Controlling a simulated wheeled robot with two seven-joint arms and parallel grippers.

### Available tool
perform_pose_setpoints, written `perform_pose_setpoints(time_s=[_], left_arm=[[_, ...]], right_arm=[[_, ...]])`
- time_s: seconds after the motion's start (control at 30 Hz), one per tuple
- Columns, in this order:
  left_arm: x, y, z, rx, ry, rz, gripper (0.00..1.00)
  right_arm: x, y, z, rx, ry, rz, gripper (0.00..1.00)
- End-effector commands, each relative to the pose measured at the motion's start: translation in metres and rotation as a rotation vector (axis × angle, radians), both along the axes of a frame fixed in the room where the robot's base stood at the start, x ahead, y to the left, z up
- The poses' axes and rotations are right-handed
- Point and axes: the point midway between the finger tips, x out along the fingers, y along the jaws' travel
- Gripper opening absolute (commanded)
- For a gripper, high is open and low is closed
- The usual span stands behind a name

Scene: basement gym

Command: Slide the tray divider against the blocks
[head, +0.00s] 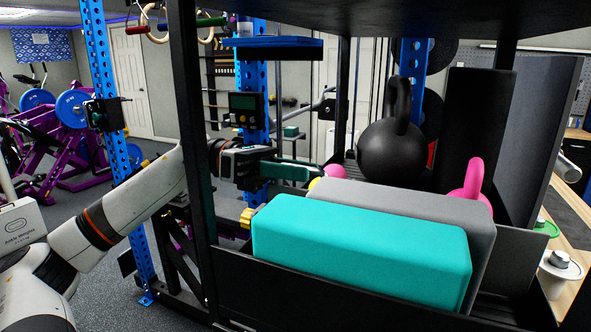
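A teal block (360,251) lies lengthwise in the front of a black tray (345,303). A grey block (400,215) lies right behind it. An upright dark panel (475,125) stands behind the blocks at the right; I cannot tell whether it is the tray divider. My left gripper (305,172) reaches in past the black rack post, at the far left of the blocks. It is apart from both blocks, and its fingers point right. Its fingers blend with the background, so their opening is unclear. My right gripper is not in view.
A black kettlebell (393,150) and a pink kettlebell (473,187) stand behind the blocks. A black rack post (195,160) crosses in front of my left arm. A dark shelf (350,18) hangs overhead. A wooden bench (566,230) is at the right.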

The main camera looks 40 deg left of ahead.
Motion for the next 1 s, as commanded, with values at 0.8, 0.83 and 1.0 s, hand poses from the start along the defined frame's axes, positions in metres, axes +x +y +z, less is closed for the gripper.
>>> perform_pose_setpoints(time_s=[0.8, 0.83, 1.0], left_arm=[[-0.030, 0.113, 0.000, -0.001, -0.002, 0.003, 0.32], [-0.030, 0.114, 0.000, 0.000, -0.002, 0.002, 0.32], [-0.031, 0.118, 0.001, -0.001, -0.001, 0.001, 0.32]], right_arm=[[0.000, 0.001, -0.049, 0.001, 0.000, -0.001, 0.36], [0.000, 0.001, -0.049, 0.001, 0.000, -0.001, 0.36], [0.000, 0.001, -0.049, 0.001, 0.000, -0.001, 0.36]])
